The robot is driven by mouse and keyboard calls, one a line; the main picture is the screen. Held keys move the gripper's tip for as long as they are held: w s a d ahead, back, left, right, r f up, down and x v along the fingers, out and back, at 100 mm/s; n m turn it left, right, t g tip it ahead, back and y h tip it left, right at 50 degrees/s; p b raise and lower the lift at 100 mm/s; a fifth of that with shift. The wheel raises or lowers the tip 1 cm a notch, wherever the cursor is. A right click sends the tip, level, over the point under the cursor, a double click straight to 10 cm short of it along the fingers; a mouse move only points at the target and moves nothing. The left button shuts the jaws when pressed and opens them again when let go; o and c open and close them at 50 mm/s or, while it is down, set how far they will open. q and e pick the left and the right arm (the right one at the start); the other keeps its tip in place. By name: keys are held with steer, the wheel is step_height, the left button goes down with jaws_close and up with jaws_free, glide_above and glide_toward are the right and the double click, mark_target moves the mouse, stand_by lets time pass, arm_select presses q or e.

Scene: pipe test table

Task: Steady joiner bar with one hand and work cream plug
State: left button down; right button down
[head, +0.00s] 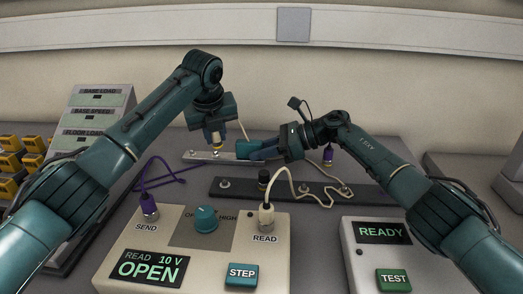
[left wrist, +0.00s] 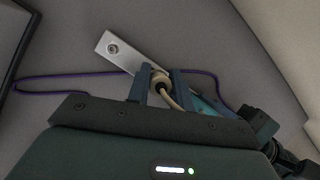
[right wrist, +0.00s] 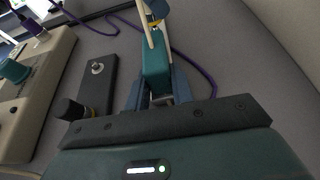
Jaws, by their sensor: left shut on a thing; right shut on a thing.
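The joiner bar (head: 197,156) is a pale metal strip with a teal grip block (right wrist: 155,68). A stud (left wrist: 112,48) shows at its free end in the left wrist view. My right gripper (head: 262,149) is shut on the teal block. My left gripper (head: 216,138) points down over the bar, shut on the cream plug (left wrist: 158,82), whose cream cable runs back between the fingers. The plug is at the bar in the left wrist view; its lower end is hidden, so I cannot tell whether it is seated.
A dark strip (head: 235,190) with studs and a black knob (head: 264,177) lies in front of the bar. The cream meter box (head: 130,239) reads "READ 10 V OPEN"; another box (head: 352,235) reads "READY". Purple cable (head: 160,180) loops behind. Yellow parts (head: 10,160) sit left.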

arm_select(q)
steer(key=shift+r, duration=0.15)
arm_select(e)
steer(key=shift+d, duration=0.1)
arm_select(q)
steer(key=shift+r, duration=2.9)
arm_select(e)
steer(key=c, duration=1.1)
jaws_free()
